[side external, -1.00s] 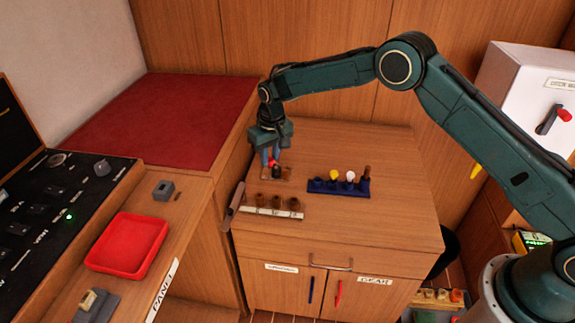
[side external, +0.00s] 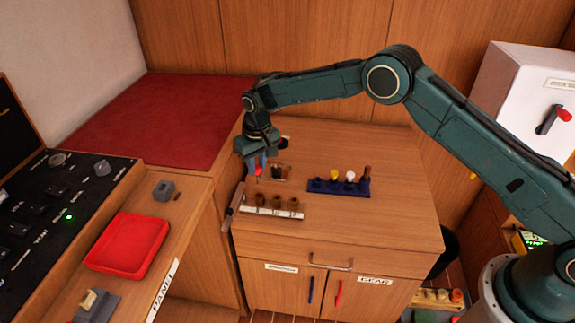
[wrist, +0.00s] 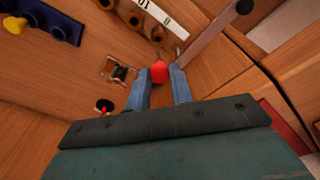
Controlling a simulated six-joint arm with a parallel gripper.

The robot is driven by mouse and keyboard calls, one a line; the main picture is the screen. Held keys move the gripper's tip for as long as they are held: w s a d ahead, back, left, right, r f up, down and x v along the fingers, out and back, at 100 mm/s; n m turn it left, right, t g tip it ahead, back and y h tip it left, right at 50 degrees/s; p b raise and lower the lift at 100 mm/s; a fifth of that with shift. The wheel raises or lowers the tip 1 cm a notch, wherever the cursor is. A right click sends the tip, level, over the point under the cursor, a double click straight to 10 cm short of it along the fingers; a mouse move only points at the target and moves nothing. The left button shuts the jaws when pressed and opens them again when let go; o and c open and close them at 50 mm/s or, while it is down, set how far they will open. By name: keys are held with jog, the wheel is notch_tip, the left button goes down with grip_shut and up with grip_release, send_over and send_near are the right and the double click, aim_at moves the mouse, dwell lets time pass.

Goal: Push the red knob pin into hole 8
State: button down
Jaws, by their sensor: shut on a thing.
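The red knob pin (wrist: 159,72) is between the fingertips of my gripper (wrist: 160,84) in the wrist view. In the side view my gripper (side external: 257,166) is shut on it, and the red knob (side external: 258,172) shows below the fingers. The pin's shaft is hidden. A rack with brown round holes and a white number strip (side external: 262,211) lies on the cabinet top, nearer the camera than my gripper. The rack also shows at the top of the wrist view (wrist: 152,12). Its numbers are partly cut off, and I cannot tell which hole is 8.
A small square holder (wrist: 118,72) with a dark piece lies beside my gripper. A dark piece with red (wrist: 104,106) is close to the left finger. A blue rack (side external: 338,187) with yellow, white and brown pins stands to the right. The cabinet top's right side is clear.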

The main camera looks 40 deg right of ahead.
jog(key=shift+f, duration=2.05)
jog(key=shift+f, duration=1.9)
jog(key=c, duration=0.8)
grip_release()
jog(key=shift+c, duration=0.2)
jog(key=shift+r, duration=0.1)
jog(key=shift+r, duration=2.4)
jog(key=shift+r, duration=0.5)
notch_tip(320, 180, up, 13)
jog(key=s, duration=0.1)
jog(key=shift+s, duration=0.35)
